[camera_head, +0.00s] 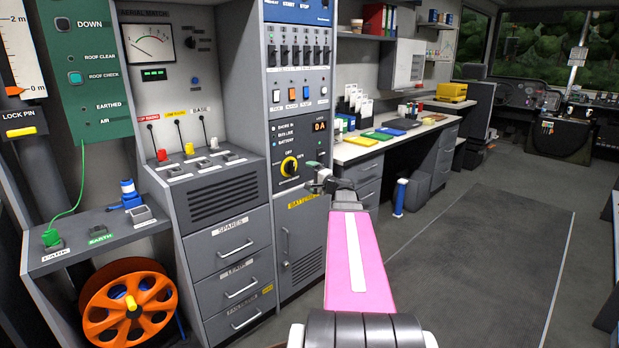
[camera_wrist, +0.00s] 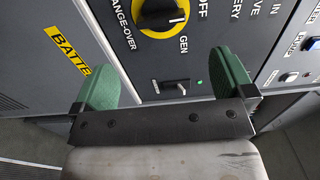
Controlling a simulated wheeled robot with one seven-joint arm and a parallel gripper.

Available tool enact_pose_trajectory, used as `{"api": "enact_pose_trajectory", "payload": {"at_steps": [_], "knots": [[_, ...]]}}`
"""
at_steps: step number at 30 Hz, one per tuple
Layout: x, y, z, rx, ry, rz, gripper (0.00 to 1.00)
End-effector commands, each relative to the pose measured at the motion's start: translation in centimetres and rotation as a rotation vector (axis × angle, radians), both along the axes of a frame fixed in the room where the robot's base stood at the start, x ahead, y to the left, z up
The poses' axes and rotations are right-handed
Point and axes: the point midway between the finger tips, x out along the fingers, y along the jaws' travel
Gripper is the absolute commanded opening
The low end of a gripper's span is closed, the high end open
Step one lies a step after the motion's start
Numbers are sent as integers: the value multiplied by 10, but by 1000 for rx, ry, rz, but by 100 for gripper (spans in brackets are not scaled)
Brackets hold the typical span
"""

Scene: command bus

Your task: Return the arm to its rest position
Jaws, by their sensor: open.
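My gripper (camera_head: 322,180) is at the end of my arm, in front of the grey panel with the rotary change-over switch (camera_head: 289,166). In the wrist view, its two green fingers (camera_wrist: 168,88) stand wide apart with nothing between them. The yellow-ringed switch, with its black knob, also shows at the top of the wrist view (camera_wrist: 160,14). A small slot with a green light beside it (camera_wrist: 177,87) shows between the fingers. I cannot tell whether the fingers touch the panel.
A grey drawer cabinet (camera_head: 236,247) stands left, with an orange cable reel (camera_head: 128,303) beside it. The floor (camera_head: 480,250) to the right is clear.

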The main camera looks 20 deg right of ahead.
Motion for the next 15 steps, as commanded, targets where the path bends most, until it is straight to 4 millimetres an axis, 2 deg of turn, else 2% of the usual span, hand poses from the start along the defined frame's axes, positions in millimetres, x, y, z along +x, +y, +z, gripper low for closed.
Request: {"api": "enact_pose_trajectory", "payload": {"at_steps": [10, 13, 15], "knots": [[0, 3, -1, -6, 4, 5, 100], [-3, 19, -11, -37, 30, 37, 100], [-6, 41, -23, -82, 65, 79, 100]]}}
